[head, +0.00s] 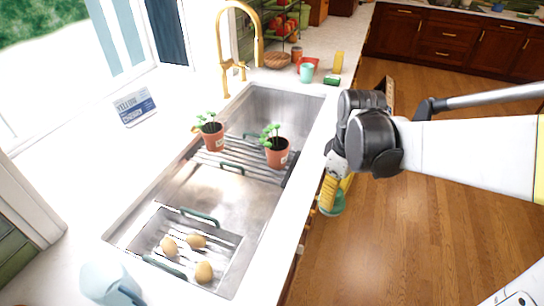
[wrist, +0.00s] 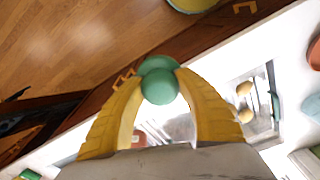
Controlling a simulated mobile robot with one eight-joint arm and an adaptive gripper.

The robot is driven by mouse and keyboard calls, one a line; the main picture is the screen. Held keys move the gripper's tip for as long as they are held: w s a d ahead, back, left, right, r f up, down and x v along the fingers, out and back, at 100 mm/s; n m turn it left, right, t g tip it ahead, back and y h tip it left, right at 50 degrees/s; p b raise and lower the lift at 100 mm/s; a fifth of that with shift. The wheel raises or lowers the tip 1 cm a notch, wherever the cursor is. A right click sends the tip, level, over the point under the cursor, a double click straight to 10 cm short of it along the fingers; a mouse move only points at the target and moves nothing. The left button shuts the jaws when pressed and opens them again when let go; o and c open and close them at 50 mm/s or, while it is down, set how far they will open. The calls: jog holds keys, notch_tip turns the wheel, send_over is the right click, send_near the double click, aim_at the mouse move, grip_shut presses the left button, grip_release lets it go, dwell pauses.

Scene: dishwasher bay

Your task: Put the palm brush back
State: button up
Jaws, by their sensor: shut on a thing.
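The palm brush shows in the wrist view as a rounded green knob (wrist: 160,84) between my yellow fingertips. My gripper (wrist: 158,80) is shut on it. In the head view, my gripper (head: 329,196) points down beyond the counter's front edge, over the wood floor side. The green palm brush (head: 332,206) shows at its fingertips there. The brush's underside and bristles cannot be made out.
The sink (head: 195,190) holds a rack with two potted plants (head: 277,153) and a basket of potatoes (head: 196,241). A teal cup (head: 306,73), yellow bottle (head: 338,62) and green sponge (head: 331,80) stand beyond the sink. The front counter strip is clear.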

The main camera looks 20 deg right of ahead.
jog(key=w+a+f+b, duration=0.1)
jog(key=w+a+f, duration=0.1)
jog(key=w+a+f+b, duration=0.1)
jog(key=w+a+f, duration=0.1)
jog(key=a, duration=0.1)
jog(key=w+a+f+b, duration=0.1)
jog(key=w+a+f, duration=0.1)
jog(key=w+a, duration=0.1)
jog(key=shift+w+a+f+b, duration=0.1)
jog(key=shift+a+f+b, duration=0.1)
jog(key=shift+f+b, duration=1.15)
jog(key=shift+f, duration=0.95)
jog(key=shift+f, duration=0.15)
jog(key=o, duration=1.1)
